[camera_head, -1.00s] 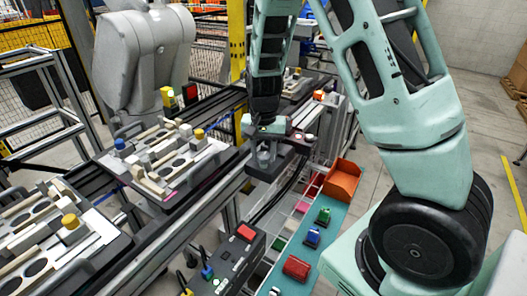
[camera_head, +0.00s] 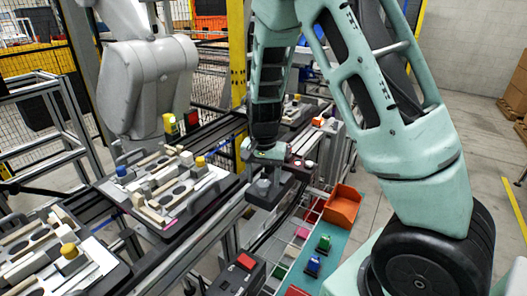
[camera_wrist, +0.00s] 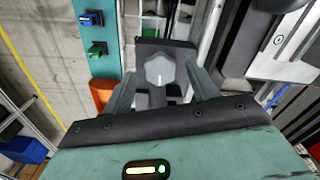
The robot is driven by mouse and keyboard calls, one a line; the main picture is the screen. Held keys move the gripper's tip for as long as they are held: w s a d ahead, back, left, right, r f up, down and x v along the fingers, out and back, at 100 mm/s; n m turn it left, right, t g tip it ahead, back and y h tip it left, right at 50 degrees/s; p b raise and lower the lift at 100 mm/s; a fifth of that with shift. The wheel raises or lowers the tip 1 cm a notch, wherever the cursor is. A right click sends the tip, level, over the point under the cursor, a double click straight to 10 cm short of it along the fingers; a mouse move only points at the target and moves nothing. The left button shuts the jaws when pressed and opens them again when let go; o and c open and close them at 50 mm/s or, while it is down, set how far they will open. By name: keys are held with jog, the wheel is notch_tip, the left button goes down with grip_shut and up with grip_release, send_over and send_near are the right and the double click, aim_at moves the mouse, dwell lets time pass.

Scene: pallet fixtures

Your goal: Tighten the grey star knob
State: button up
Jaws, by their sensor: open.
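The grey star knob (camera_wrist: 160,72) shows in the wrist view on a dark block, with a pale mark on its face. It lies between the two fingers of my gripper (camera_wrist: 162,86), which are spread to either side. I cannot tell whether either finger touches it. In the head view my gripper (camera_head: 264,172) points down over a dark block (camera_head: 266,194) at the edge of the conveyor frame, and the knob is hard to make out between the fingers.
Pallets with blocks and coloured knobs (camera_head: 168,188) lie to the left. An orange bin (camera_head: 342,205) and a teal strip with green (camera_head: 324,242) and blue (camera_head: 313,264) parts are on the right. A grey robot arm (camera_head: 150,85) stands behind the pallets.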

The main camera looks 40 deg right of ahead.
aim_at(263, 183)
notch_tip(263, 183, up, 16)
jog(key=shift+r, duration=0.2)
dwell(0.6)
jog(key=s+a+f+n+y, duration=0.1)
jog(key=s+a+n, duration=0.3)
jog(key=a, duration=0.4)
jog(key=s+a+f+n, duration=0.1)
jog(key=s+a+n, duration=0.35)
jog(key=a, duration=0.35)
jog(key=s+a+f+n, duration=0.1)
jog(key=s+a+n, duration=0.3)
jog(key=s, duration=0.4)
jog(key=s+a+f+n, duration=0.2)
jog(key=s+a+n, duration=0.2)
jog(key=s, duration=0.3)
jog(key=shift+s+f+n, duration=0.25)
jog(key=shift+s+n, duration=0.1)
jog(key=shift+n, duration=0.3)
jog(key=shift+a, duration=0.1)
